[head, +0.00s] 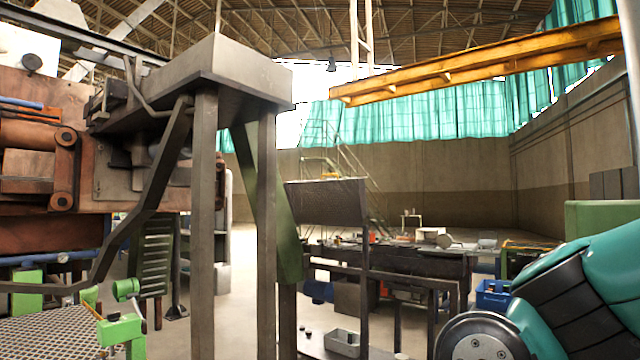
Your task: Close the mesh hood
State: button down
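A flat panel of metal mesh (50,335) shows at the lower left corner, cut off by the picture's edge. It looks like the mesh hood, but I cannot be sure. A green bracket (120,330) stands at its right edge, and a thin yellow strip runs along that side. I cannot tell from this view how far the hood is open. My teal arm enters at the lower right, far from the mesh. My gripper is out of view.
A grey steel frame with upright posts (204,230) stands between the mesh and my arm. A dark workbench (400,262) with small items and a blue crate (493,296) are at right centre.

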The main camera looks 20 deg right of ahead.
aim_at(363, 213)
jog(key=i, duration=2.75)
jog(key=z, duration=1.95)
jog(key=i, duration=1.05)
jog(key=u, duration=1.6)
